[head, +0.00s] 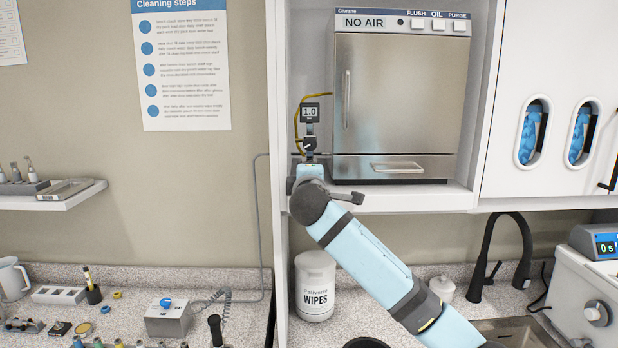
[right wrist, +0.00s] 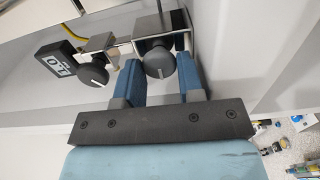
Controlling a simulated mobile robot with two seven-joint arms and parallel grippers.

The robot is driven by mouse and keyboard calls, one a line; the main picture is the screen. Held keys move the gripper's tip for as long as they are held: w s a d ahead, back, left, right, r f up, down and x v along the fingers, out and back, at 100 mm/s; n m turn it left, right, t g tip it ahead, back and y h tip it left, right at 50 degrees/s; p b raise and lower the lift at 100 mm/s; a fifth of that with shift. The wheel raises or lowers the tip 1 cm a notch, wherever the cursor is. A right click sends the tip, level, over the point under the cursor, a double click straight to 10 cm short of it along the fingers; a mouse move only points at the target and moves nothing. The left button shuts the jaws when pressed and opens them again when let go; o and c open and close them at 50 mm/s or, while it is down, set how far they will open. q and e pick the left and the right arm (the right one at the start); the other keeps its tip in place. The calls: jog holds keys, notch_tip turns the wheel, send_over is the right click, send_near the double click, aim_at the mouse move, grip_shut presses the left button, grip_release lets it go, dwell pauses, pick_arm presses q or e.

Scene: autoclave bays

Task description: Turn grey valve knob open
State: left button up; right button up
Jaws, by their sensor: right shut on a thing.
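My right gripper (head: 310,163) reaches up to the valve fittings left of the steel autoclave in the head view. In the right wrist view its two blue fingers (right wrist: 158,70) are shut on a dark grey round knob (right wrist: 158,58) with a pale pointer mark, one finger on each side. A second dark knob (right wrist: 94,74) with a white pointer sits to its left, outside the fingers, closer to the gauge. That outer knob shows below the gauge in the head view (head: 310,144). The held knob is mostly hidden there by my gripper. My left gripper is not in view.
The gauge (head: 310,113) reads 1.0, with a yellow hose beside it. The autoclave (head: 400,95), labelled NO AIR, stands close on the right. A white cabinet wall is near the fingers. A wipes tub (head: 315,285) stands on the counter below my arm.

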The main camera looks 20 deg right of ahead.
dwell(0.4)
jog(key=o, duration=0.9)
jog(key=shift+f, duration=0.2)
